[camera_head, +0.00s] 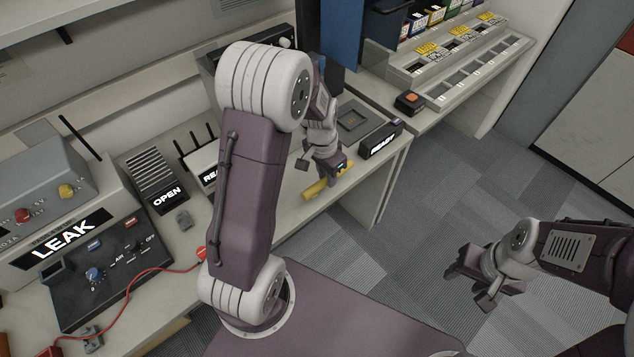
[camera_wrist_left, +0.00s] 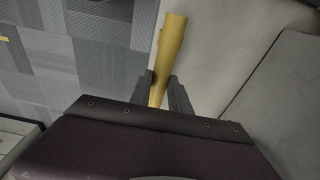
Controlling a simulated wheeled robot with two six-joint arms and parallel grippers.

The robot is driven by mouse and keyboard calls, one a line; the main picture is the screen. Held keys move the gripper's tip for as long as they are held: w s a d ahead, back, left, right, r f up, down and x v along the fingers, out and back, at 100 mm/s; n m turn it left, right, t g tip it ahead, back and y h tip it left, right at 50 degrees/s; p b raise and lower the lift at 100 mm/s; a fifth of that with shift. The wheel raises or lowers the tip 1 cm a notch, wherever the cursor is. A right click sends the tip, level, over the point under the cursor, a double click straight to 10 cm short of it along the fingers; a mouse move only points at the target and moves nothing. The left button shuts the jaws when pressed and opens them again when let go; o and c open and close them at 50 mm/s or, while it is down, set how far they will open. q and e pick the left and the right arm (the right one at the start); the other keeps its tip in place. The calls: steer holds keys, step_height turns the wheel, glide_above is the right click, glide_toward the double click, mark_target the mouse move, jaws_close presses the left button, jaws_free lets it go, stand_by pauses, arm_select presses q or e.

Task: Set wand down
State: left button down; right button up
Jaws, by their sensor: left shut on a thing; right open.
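The wand is a yellow rod (camera_head: 315,190) at the front edge of the workbench in the head view. My left gripper (camera_head: 338,171) is shut on it, close to the bench top. In the left wrist view the wand (camera_wrist_left: 170,48) stands out between the two dark fingers (camera_wrist_left: 160,92), over the bench edge with the floor to its left. I cannot tell whether the wand touches the bench. My right gripper (camera_head: 477,285) is open and empty over the floor at the right.
A sloped rack (camera_head: 455,65) with an orange-button box (camera_head: 409,101) stands behind. Floor is clear at right.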

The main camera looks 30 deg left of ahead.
arm_select(q)
steer(key=a+f, duration=0.1)
steer(key=w+a+f, duration=0.1)
steer(key=a, duration=0.1)
steer(key=shift+a+f, duration=0.15)
steer(key=shift+a, duration=0.15)
steer(key=shift+s+f, duration=0.1)
steer(key=shift+f, duration=1.85)
steer(key=c, duration=1.2)
jaws_free()
steer(key=shift+c, duration=0.2)
